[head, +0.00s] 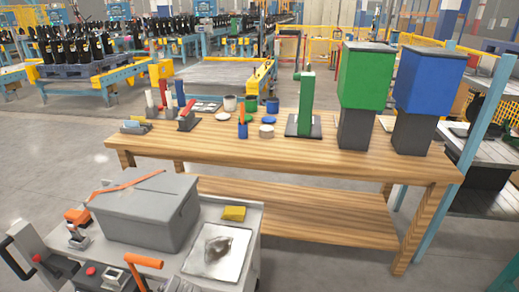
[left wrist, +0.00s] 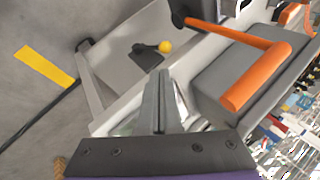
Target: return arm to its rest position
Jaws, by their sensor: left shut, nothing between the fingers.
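My left gripper (left wrist: 160,100) shows in the left wrist view, with its two fingers together and nothing between them. It is above the cart, beside a grey box (left wrist: 235,85) with an orange bar handle (left wrist: 250,75). It looks apart from the box, but I cannot tell the distance. In the head view the same kind of grey box (head: 145,215) with an orange handle sits on the cart (head: 245,245) at the lower left. I make out neither gripper in the head view. My right gripper is in no view.
A wooden workbench (head: 290,165) stands behind the cart, with a green bin (head: 365,78), a blue bin (head: 428,80) and small parts. Grey floor (head: 40,160) is clear at left.

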